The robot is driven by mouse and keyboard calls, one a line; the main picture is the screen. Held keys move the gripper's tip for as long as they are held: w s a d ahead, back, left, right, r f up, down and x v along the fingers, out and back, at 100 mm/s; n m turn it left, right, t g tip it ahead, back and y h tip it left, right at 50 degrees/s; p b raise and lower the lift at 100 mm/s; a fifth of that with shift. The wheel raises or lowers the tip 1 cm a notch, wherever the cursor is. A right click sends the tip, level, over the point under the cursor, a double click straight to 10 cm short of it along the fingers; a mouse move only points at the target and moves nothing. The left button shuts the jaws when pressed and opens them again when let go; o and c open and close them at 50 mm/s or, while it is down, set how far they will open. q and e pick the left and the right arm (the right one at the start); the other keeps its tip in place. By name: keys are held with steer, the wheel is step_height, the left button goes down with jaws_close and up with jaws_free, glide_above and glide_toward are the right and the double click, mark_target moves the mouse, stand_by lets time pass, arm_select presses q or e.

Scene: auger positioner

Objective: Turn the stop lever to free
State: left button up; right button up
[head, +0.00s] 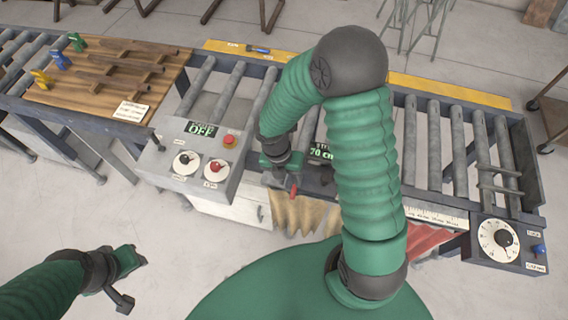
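A small red handle (293,190), which looks like the stop lever, sticks down at the front of the conveyor, just right of the grey control box. My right gripper (283,172) is right above and beside it. The gripper hides the lever's base, and I cannot tell whether they touch or whether the fingers are open or shut. The lever's free and stop marks cannot be made out.
The grey control box (197,158) has an OFF display, a red button (229,141) and two dials. A green display (321,152) sits behind my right forearm.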

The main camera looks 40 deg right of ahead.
step_height(320, 180, up, 10)
steer(key=w+a, duration=0.1)
steer(key=shift+w, duration=0.3)
steer(key=shift+f, duration=0.1)
